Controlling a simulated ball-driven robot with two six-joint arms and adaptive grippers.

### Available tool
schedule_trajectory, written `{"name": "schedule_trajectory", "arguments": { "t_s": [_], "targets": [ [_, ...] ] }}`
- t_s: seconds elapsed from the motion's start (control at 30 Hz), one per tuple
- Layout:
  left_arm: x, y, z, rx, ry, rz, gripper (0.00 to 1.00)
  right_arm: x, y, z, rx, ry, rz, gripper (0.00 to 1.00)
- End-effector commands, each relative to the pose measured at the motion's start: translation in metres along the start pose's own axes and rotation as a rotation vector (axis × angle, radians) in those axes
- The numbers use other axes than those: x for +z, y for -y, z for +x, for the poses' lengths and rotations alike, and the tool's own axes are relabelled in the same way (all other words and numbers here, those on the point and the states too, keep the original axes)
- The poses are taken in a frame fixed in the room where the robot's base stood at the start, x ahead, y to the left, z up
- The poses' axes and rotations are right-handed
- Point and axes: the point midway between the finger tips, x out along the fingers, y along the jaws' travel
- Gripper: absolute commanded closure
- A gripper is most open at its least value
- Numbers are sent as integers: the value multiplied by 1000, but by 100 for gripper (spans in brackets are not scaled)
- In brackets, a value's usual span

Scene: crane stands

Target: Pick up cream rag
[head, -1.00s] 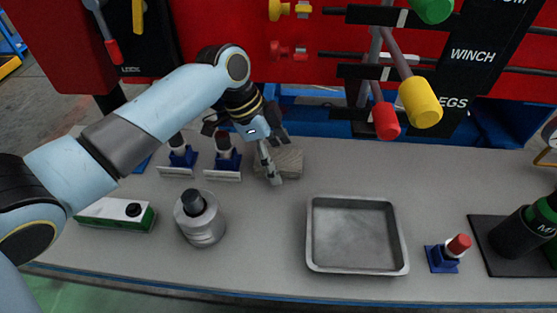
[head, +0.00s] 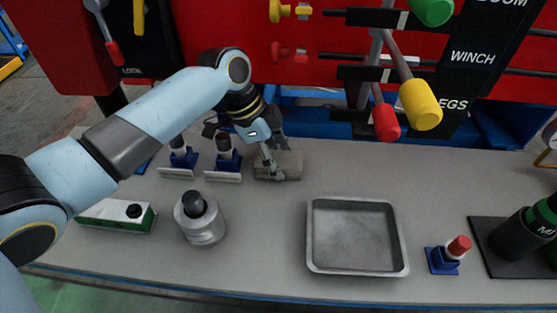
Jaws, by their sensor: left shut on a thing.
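My right gripper is not in view.
Two blue-based holders with dark knobs (head: 225,155) stand just left of the gripper. A metal can (head: 200,222) and a green-white box (head: 118,216) are nearer. An empty metal tray (head: 400,240) lies front right. Levers with red and yellow knobs (head: 420,104) hang over the back.

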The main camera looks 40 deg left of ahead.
Motion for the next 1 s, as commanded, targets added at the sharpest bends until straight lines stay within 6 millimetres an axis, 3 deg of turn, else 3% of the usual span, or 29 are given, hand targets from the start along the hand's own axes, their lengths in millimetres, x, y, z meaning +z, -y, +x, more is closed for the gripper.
{"name": "schedule_trajectory", "arguments": {
  "t_s": [0.23,0.47,0.7,1.0],
  "targets": [
    [-2,0,-5,-1,0,1,76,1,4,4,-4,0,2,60],
    [-17,1,-40,-4,-1,3,76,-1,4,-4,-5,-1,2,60],
    [5,-34,-83,0,5,4,76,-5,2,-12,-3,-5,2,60],
    [26,-68,-123,1,5,4,76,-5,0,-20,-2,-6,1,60]
  ]
}}
